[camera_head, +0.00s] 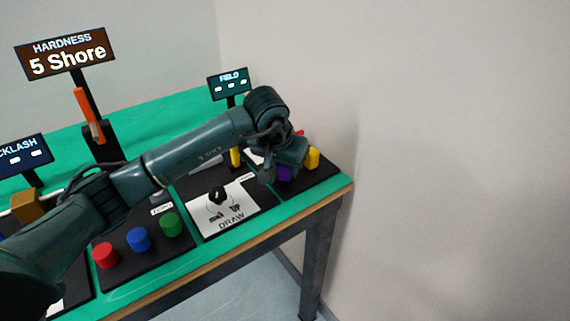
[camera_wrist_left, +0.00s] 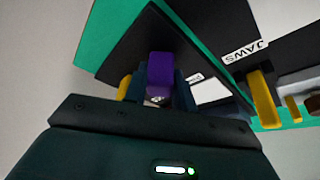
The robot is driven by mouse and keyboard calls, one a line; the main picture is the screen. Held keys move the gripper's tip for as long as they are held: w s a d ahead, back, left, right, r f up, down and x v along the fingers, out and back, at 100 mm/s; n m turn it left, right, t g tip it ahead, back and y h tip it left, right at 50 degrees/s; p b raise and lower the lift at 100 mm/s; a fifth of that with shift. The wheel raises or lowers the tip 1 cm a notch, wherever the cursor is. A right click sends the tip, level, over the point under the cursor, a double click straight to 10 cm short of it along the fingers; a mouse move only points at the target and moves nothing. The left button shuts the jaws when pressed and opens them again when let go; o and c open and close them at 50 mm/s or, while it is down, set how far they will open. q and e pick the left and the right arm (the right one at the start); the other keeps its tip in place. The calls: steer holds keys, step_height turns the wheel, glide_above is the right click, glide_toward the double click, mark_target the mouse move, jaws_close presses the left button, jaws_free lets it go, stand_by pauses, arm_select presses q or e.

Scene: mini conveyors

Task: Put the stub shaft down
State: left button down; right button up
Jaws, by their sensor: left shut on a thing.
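My left gripper (camera_head: 285,168) is at the far right end of the table, low over a black panel. In the left wrist view its dark fingers (camera_wrist_left: 159,88) are shut on a purple piece, the stub shaft (camera_wrist_left: 160,68), with a small shiny bit at its near end. The purple also shows under the wrist in the head view (camera_head: 284,173). I cannot tell whether it touches the panel. My right gripper is not in view.
A yellow peg (camera_head: 313,157) stands just right of the gripper. Another yellow part (camera_head: 236,157) is to its left. The white DRAW panel (camera_head: 228,212) with a black knob and red, blue and green buttons (camera_head: 139,239) lie nearer. The table edge (camera_head: 340,190) and wall are close right.

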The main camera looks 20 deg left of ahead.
arm_select(q)
steer(key=shift+f, duration=0.2)
steer(key=c, duration=1.1)
jaws_free()
steer(key=shift+r, duration=0.1)
steer(key=shift+c, duration=0.2)
steer(key=shift+r, duration=0.25)
steer(key=v, duration=1.2)
steer(key=shift+f, duration=0.1)
